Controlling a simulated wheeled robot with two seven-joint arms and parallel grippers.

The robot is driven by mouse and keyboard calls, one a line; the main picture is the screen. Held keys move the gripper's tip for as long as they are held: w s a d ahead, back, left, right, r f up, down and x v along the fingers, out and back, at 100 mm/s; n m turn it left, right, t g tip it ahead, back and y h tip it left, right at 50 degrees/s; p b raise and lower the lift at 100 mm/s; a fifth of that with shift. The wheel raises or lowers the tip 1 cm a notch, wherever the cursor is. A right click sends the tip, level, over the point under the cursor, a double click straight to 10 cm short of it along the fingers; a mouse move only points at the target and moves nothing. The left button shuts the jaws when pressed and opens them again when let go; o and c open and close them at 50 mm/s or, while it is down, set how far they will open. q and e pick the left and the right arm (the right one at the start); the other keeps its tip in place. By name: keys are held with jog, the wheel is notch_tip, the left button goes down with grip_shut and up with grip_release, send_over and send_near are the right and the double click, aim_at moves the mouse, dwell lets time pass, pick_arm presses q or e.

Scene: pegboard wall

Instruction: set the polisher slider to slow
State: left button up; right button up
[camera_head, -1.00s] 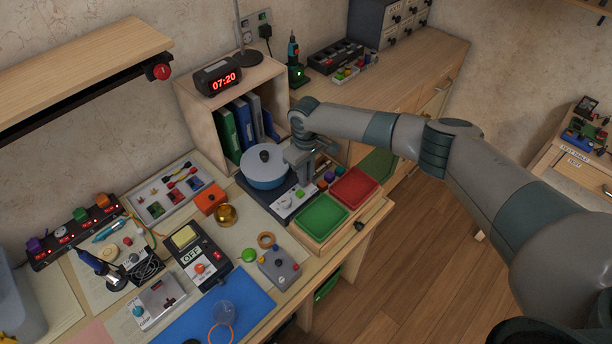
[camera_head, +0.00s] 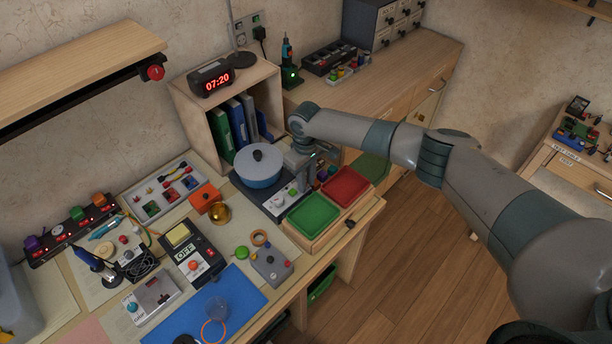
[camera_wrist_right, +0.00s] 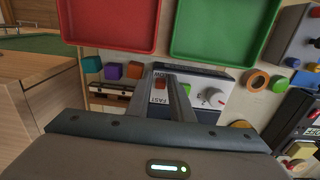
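The polisher (camera_head: 262,196) is a dark base with a pale front panel, carrying a round blue-grey bowl with a lid (camera_head: 260,168). In the right wrist view its panel (camera_wrist_right: 208,92) shows a white dial and a strip lettered FAST and SLOW. A small red piece (camera_wrist_right: 160,83), apparently the slider knob, shows between my fingers near FAST. My right gripper (camera_head: 305,186) points down over the right part of the panel. Its fingers (camera_wrist_right: 162,88) stand apart, one on each side of the strip; contact with the knob cannot be told. My left gripper is not in view.
A green tray (camera_head: 313,214) and a red tray (camera_head: 348,186) lie just in front and right of the polisher. Small coloured blocks (camera_wrist_right: 113,71) sit beside it. A shelf box with binders (camera_head: 222,130) stands behind. An orange box (camera_head: 204,197) and brass dome (camera_head: 220,212) are to the left.

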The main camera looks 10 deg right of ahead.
jog(key=shift+r, duration=0.1)
jog(key=shift+a+r, duration=0.15)
jog(key=shift+r, duration=0.45)
notch_tip(320, 180, up, 16)
jog(key=b, duration=0.4)
